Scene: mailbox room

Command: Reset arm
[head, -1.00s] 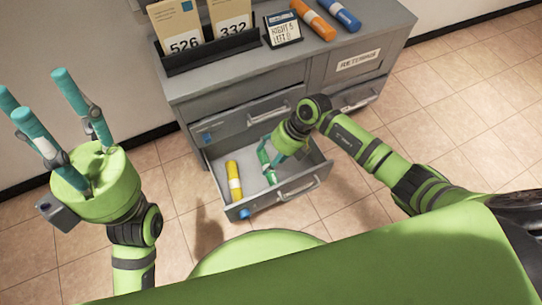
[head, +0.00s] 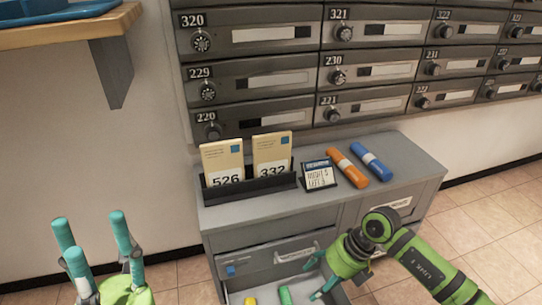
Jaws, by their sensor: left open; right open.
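My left gripper (head: 98,250) is open and empty at the lower left, its teal fingers pointing up, apart from the cabinet. My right gripper (head: 318,276) is open over the pulled-out drawer (head: 262,284) of the grey cabinet. In the drawer, the top of a yellow tube (head: 250,300) and a green tube (head: 285,295) show at the picture's bottom edge. The green tube lies left of my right gripper's fingers and looks apart from them. The rest of the drawer is cut off below.
On the cabinet top (head: 400,165) stand a dark holder (head: 250,187) with envelopes 526 and 332, a small sign (head: 319,175), an orange tube (head: 346,168) and a blue tube (head: 371,162). Mailboxes (head: 270,80) line the wall above. A wooden shelf (head: 70,36) juts out at upper left.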

